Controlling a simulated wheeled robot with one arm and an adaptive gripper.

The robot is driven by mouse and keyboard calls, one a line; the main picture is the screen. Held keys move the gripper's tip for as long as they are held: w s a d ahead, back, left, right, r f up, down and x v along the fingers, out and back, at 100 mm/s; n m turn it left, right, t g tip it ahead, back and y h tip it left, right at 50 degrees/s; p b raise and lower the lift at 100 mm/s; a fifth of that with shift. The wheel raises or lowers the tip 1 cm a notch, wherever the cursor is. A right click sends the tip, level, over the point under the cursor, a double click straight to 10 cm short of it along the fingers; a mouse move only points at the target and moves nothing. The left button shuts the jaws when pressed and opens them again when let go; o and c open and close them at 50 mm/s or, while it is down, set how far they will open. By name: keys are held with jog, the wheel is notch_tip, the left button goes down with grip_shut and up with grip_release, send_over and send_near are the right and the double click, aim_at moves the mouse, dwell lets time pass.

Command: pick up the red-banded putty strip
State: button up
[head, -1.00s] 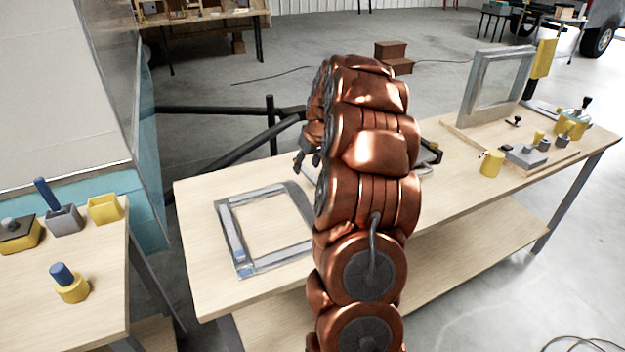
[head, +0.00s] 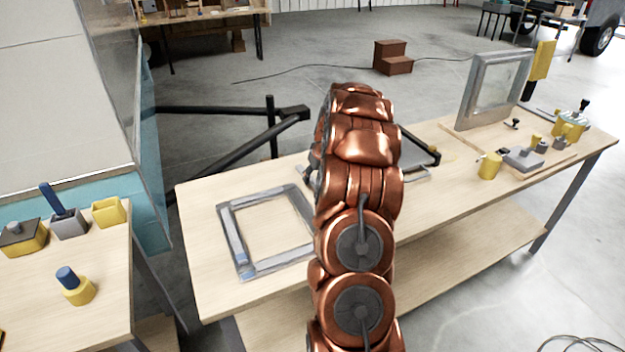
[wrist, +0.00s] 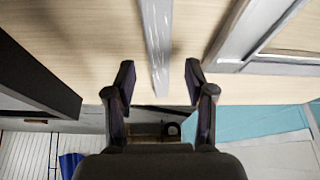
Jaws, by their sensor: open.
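In the wrist view a long pale grey strip (wrist: 157,40) lies on the wooden bench top (wrist: 90,40). It runs from the top edge down between my fingers. No red band shows on the visible part, so I cannot tell whether it is the red-banded putty strip. My gripper (wrist: 158,79) is open, with one fingertip on each side of the strip's near end and a gap on both sides. In the head view my copper arm hides the gripper and this strip.
A grey window frame (head: 231,240) lies flat left of my arm; its corner also shows in the wrist view (wrist: 229,65). At the bench's right stand a framed pane (head: 495,90), a yellow cup (head: 489,166) and several small tools. A dark bar (wrist: 35,75) shows at the wrist view's left.

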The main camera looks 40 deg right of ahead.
jog(key=shift+x, duration=0.95)
grip_shut()
